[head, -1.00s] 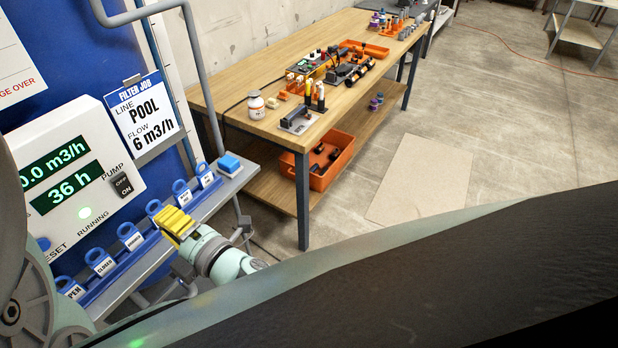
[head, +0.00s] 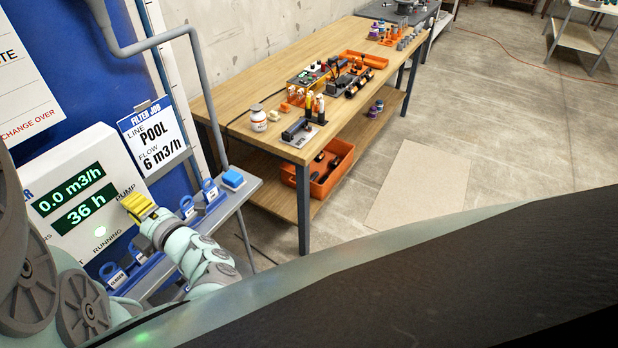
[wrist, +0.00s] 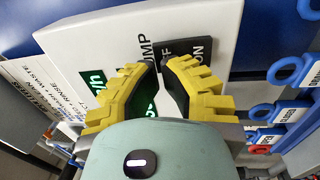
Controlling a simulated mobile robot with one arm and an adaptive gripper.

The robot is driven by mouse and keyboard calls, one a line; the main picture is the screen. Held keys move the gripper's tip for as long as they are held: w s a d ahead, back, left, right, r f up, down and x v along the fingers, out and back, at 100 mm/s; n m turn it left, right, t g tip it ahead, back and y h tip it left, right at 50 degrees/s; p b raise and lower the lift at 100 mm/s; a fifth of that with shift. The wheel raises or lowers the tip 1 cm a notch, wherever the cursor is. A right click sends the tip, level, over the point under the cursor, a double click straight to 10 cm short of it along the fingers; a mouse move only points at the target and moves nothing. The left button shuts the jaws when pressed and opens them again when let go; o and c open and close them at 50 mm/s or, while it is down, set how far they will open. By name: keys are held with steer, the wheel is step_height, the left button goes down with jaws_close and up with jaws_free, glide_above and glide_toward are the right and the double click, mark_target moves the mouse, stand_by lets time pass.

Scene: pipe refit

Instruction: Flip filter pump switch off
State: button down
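The white pump control panel (head: 72,172) is at the left in the head view, with green displays reading 0.0 m3/h and 36 h. My gripper (head: 136,205), with yellow fingers, is in front of the panel and hides the switch in the head view. In the wrist view my gripper (wrist: 160,66) is partly open, with nothing between its tips. Contact cannot be judged.
Blue tagged rings (head: 210,190) line a grey shelf (head: 240,190) below the panel, with a blue block (head: 232,178) at its end. A grey pipe (head: 195,70) runs beside the panel. A wooden workbench (head: 225,95) with tools stands to the right; open floor lies beyond.

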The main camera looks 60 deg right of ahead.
steer(key=shift+w, duration=0.2)
steer(key=shift+f, duration=0.1)
steer(key=g+b, duration=0.1)
steer(key=b, duration=0.1)
steer(key=w+g+b, duration=0.1)
steer(key=b, duration=0.1)
steer(key=shift+a+r, duration=0.1)
steer(key=shift+r, duration=0.2)
stand_by(0.6)
